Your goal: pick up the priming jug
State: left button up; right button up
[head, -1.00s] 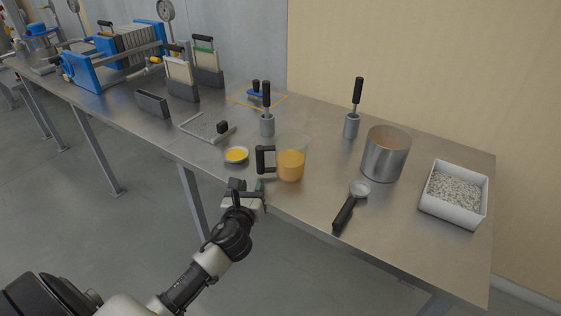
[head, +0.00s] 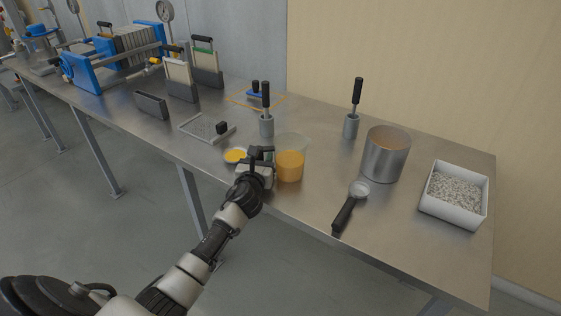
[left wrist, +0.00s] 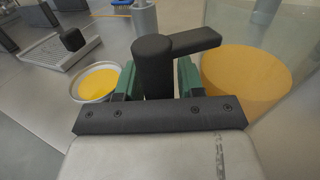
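The priming jug (head: 291,163) is a clear jug with orange liquid in its lower part. It stands upright on the steel table near the front edge, and its black handle points left. My left gripper (head: 260,155) is at that handle. In the left wrist view, the handle (left wrist: 153,65) stands between the two green finger pads of the left gripper (left wrist: 156,80). The fingers are apart, with a narrow gap showing on the right side of the handle. The jug's orange liquid (left wrist: 245,80) shows to the right. My right gripper is not in view.
A small dish of yellow liquid (left wrist: 98,83) lies close left of the left gripper. A grey cylinder with a black handle (head: 266,125) stands behind the jug. A metal pot (head: 385,155), a black-handled scoop (head: 345,208) and a white tray of pellets (head: 436,208) stand to the right.

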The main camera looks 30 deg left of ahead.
pick_arm(q)
jog(key=shift+c, duration=0.3)
grip_shut()
jog(key=shift+r, duration=0.1)
jog(key=shift+r, duration=0.1)
